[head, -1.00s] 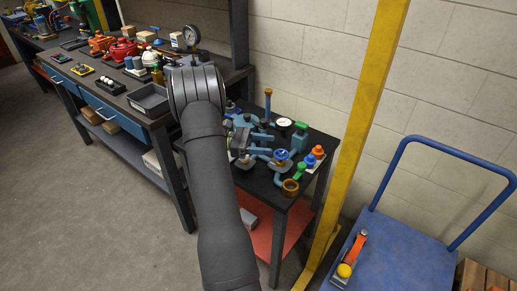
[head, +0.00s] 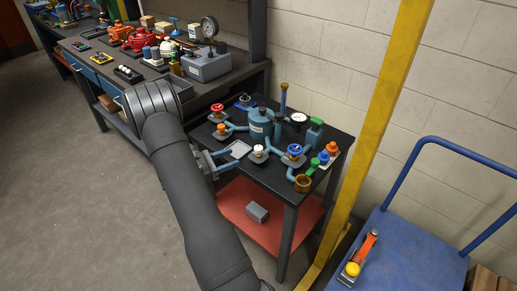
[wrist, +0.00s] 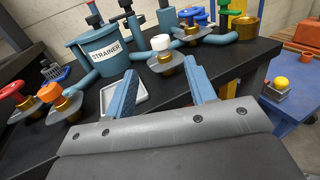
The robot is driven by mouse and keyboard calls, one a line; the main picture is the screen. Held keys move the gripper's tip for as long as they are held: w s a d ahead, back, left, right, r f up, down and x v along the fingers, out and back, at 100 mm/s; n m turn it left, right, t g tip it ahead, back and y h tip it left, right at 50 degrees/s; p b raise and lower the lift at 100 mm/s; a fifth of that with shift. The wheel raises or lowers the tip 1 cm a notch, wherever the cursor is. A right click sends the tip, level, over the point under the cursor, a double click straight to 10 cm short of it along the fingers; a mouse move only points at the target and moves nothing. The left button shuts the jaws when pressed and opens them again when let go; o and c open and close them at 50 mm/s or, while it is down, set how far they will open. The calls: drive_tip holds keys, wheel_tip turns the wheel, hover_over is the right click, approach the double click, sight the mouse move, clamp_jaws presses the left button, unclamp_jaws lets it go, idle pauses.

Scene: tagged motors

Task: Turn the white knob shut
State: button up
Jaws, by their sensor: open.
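The white knob (head: 258,148) sits on a brass valve body on the small black table, in front of the teal strainer tank. In the wrist view the white knob (wrist: 161,42) stands upright on its brass stem just ahead of my gripper. My gripper (head: 217,164) is at the table's left front edge, left of the knob. In the wrist view its two blue fingers (wrist: 161,70) are spread apart with nothing between the tips. The knob lies beyond the fingertips, roughly centred between them, and appears apart from them.
The strainer tank (head: 258,124) stands behind the knob. A red wheel (head: 217,109) and an orange knob (head: 222,129) lie to its left. A blue wheel (head: 294,149) and a brass cup (head: 303,183) are right. A shallow grey tray (wrist: 126,98) lies in front. A yellow post (head: 372,130) stands right.

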sight(258, 147)
drive_tip(key=x, duration=1.2)
drive_tip(key=shift+d, duration=0.1)
drive_tip(key=c, duration=0.9)
